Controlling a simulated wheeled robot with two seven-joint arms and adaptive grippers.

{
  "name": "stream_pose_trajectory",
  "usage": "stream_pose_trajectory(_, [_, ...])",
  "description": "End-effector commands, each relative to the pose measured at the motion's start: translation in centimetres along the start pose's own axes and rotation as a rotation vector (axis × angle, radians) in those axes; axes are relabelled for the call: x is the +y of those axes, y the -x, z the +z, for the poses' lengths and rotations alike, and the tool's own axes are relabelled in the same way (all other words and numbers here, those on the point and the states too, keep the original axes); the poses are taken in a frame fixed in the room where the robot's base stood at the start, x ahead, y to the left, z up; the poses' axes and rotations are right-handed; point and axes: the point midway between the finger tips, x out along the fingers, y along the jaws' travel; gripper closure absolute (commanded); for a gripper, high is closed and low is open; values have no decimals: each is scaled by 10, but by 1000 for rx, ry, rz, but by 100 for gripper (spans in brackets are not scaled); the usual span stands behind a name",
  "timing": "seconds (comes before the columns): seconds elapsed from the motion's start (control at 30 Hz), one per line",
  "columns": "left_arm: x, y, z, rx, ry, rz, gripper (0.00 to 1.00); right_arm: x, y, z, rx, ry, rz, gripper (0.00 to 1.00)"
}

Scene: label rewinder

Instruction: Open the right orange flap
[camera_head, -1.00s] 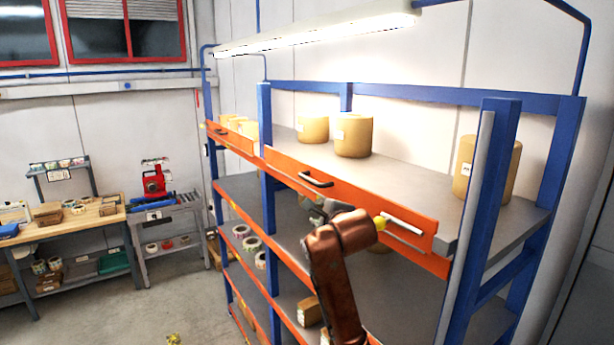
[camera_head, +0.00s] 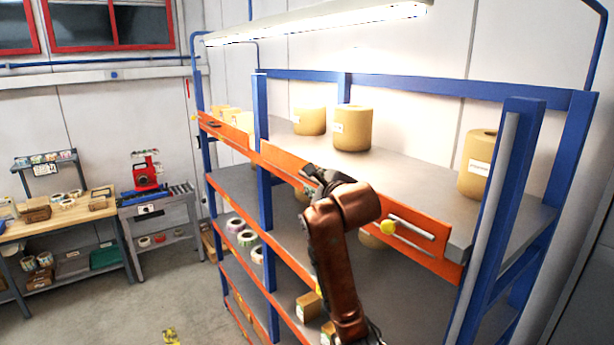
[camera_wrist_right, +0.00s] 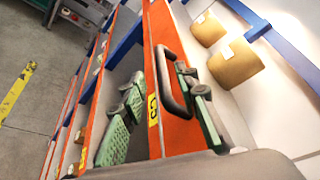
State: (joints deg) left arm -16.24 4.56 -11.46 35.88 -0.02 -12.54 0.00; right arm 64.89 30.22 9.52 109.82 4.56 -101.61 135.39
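The right orange flap (camera_head: 425,228) is a long panel along the front of the upper shelf, standing up at the shelf edge. Its dark handle (camera_wrist_right: 172,84) shows in the right wrist view, but my gripper covers it in the head view. My right gripper (camera_head: 316,178) is at the handle. In the right wrist view the right gripper (camera_wrist_right: 163,110) is open, with its green-padded fingers apart on either side of the handle's near part. Whether a finger touches the handle, I cannot tell. My left gripper is not in view.
Tan rolls (camera_head: 352,128) stand on the upper shelf (camera_head: 415,188) behind the flap. A blue post (camera_head: 500,215) stands at the flap's right end, another (camera_head: 262,130) at its left. A lamp (camera_head: 320,24) hangs above. A workbench (camera_head: 100,205) is at the far left; open floor lies between.

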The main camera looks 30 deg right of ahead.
Motion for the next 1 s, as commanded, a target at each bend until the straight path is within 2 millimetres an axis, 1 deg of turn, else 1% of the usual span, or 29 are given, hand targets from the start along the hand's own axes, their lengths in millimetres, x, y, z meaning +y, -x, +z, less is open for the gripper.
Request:
stream_pose_trajectory(0.03, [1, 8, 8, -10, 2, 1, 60, -2, -8, -2, 7, 1, 2, 71])
stream_pose_trajectory(0.2, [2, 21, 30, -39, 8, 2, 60, -3, -35, -2, 7, 1, 2, 71])
stream_pose_trajectory(0.3, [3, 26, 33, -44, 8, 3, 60, -3, -47, -2, 5, 1, 0, 71])
stream_pose_trajectory(0.4, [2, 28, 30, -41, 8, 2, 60, -2, -54, -2, 3, 0, -1, 71])
stream_pose_trajectory(0.53, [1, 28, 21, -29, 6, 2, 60, 0, -59, 0, 1, 0, 0, 71])
stream_pose_trajectory(0.73, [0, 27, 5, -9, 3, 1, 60, 0, -59, 0, 1, 0, 0, 71])
stream_pose_trajectory(0.87, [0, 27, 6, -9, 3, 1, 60, 0, -58, 0, 1, 0, 0, 80])
stream_pose_trajectory(1.0, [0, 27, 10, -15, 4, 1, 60, 0, -58, 0, 1, 0, 0, 90])
